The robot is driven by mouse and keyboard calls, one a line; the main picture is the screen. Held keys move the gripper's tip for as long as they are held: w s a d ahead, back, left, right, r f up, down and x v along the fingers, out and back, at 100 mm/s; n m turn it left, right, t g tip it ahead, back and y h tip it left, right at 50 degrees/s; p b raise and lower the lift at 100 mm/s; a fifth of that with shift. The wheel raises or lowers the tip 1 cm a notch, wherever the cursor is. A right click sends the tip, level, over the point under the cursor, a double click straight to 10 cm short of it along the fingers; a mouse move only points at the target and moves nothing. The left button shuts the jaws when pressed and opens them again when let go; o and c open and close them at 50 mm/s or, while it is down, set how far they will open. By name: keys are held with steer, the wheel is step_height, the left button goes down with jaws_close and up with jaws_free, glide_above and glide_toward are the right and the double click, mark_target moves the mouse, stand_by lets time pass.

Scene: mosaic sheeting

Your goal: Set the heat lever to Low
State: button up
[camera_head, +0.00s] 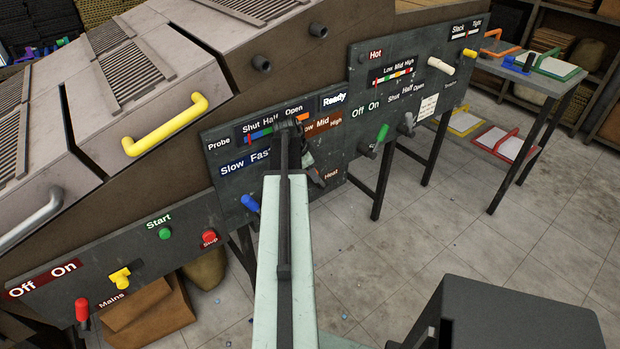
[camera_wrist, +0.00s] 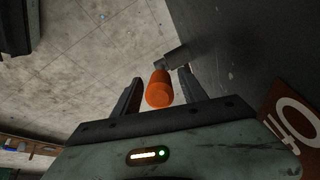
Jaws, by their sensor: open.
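The heat panel is the dark panel (camera_head: 225,143) left of centre in the head view. Its rust-brown Low Mid High strip (camera_head: 322,124) and Heat label (camera_head: 331,175) show beside my arm, which partly covers Low. My gripper (camera_head: 312,166) is at this panel, close to the Heat label. In the wrist view, the heat lever's orange grip (camera_wrist: 159,92) on its grey shaft (camera_wrist: 175,58) lies between the open fingers of my gripper (camera_wrist: 157,95), with gaps visible on both sides. I cannot make out the lever in the head view, so its setting is unclear.
A blue lever (camera_head: 250,203) stands left of my arm. A green lever (camera_head: 382,133) and a grey lever (camera_head: 407,124) are to the right. The panel face is close beside the gripper in the wrist view. Open floor (camera_head: 395,235) lies at the right.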

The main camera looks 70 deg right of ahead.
jaws_close()
steer(key=shift+s, duration=0.1)
stand_by(1.3)
